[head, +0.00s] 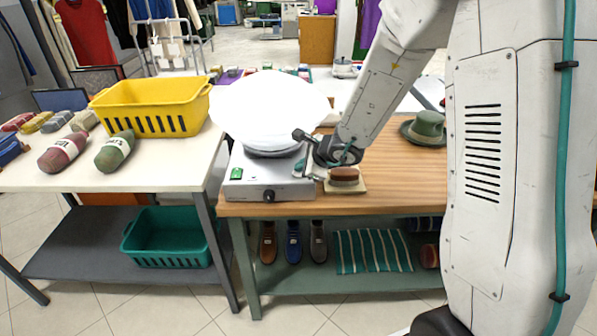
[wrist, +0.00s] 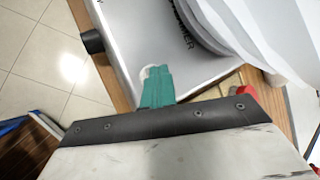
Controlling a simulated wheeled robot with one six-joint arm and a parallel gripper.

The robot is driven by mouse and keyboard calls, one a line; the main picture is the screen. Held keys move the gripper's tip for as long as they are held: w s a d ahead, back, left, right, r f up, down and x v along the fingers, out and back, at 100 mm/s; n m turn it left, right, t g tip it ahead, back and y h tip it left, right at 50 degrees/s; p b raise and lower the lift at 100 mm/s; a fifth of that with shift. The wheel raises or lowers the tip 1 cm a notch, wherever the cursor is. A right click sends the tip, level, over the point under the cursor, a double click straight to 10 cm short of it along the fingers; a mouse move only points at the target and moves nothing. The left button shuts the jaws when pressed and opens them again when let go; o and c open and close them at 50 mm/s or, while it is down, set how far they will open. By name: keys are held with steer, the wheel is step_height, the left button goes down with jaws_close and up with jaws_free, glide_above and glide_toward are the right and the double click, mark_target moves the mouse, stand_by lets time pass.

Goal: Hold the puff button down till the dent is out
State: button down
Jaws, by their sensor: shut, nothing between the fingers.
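A grey steel machine (head: 250,188) stands on the wooden table, with a large white puffed dome (head: 268,105) on top. Its front has a green switch (head: 236,173) and a black knob (head: 268,196). My gripper (head: 301,170) is over the machine's right front corner. In the wrist view its teal fingers (wrist: 157,82) are shut, with nothing between them. A small pale round piece (wrist: 147,71), which looks like the puff button, shows partly behind the fingertips. I cannot tell whether they touch or press it. The dome's folds (wrist: 250,40) fill the upper right. I cannot make out a dent.
A brown brush (head: 344,175) on a small board sits close to my gripper's right. A green hat (head: 427,126) lies farther right. Bare wood (head: 395,165) lies between brush and hat.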

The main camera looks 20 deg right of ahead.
stand_by(0.7)
steer(key=shift+r, duration=0.9)
steer(key=shift+r, duration=2.5)
steer(key=s+a+r+n+g+y, duration=0.2)
steer(key=s+a+n+g, duration=0.15)
steer(key=s+n, duration=0.4)
steer(key=s+a+r+n+g+y, duration=0.1)
steer(key=s+a+r+n+g, duration=0.2)
steer(key=s+n, duration=0.45)
steer(key=s+d+r+n+h, duration=0.2)
steer(key=s+d, duration=0.1)
steer(key=s, duration=0.4)
steer(key=s+d+r+n+h, duration=0.2)
steer(key=s+d, duration=0.1)
steer(key=s, duration=0.4)
steer(key=s+d+r+n+h, duration=0.2)
steer(key=s+d+r+n, duration=0.1)
steer(key=s, duration=0.5)
steer(key=shift+h, duration=0.4)
